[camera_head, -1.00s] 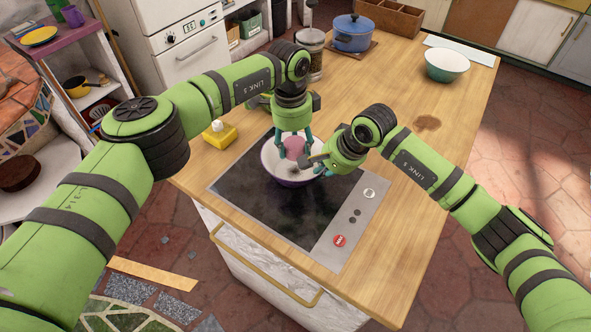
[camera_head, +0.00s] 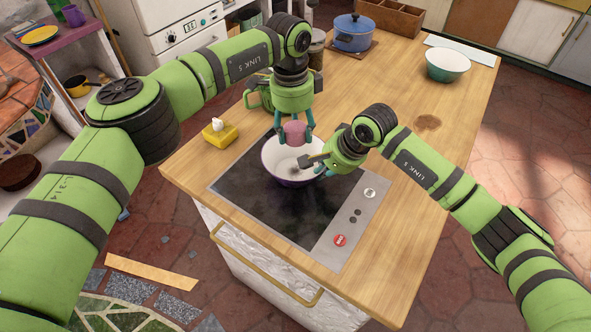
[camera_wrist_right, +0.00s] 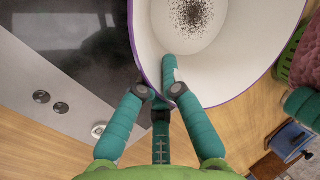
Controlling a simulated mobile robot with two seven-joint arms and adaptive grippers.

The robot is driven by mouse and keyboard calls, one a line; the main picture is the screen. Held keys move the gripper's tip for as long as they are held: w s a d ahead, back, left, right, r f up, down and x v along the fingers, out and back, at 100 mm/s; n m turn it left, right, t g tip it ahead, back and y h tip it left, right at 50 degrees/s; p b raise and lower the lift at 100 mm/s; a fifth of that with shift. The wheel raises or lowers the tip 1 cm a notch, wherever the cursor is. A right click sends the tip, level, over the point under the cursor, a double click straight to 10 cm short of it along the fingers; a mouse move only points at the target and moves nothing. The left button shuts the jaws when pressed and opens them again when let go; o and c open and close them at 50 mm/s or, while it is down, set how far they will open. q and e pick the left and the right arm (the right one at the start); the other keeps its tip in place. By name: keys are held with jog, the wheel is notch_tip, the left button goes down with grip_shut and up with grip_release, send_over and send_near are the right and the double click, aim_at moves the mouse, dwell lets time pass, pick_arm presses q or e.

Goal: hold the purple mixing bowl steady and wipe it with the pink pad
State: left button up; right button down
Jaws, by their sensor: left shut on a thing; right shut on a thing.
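The purple mixing bowl (camera_head: 276,162), white inside with a purple rim, stands upright on the dark cooktop in the head view. In the right wrist view the bowl's white inside (camera_wrist_right: 225,50) has a patch of dark specks (camera_wrist_right: 191,14) on the bottom. My right gripper (camera_head: 316,163) is shut on the bowl's rim, one finger inside the wall; this grip also shows in the wrist view (camera_wrist_right: 168,85). My left gripper (camera_head: 294,137) is shut on the pink pad (camera_head: 294,131) and holds it above the bowl's far side. The pad's edge shows at the wrist view's right (camera_wrist_right: 303,55).
The cooktop (camera_head: 262,205) has knobs and a red button (camera_head: 340,240) at its right.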

pick_arm(q)
jog(key=c, duration=0.5)
pick_arm(e)
jog(key=shift+s+f, duration=0.15)
jog(key=shift+f, duration=0.05)
jog(key=c, duration=1.3)
grip_release()
jog(key=shift+r, duration=0.1)
jog(key=v, duration=1.2)
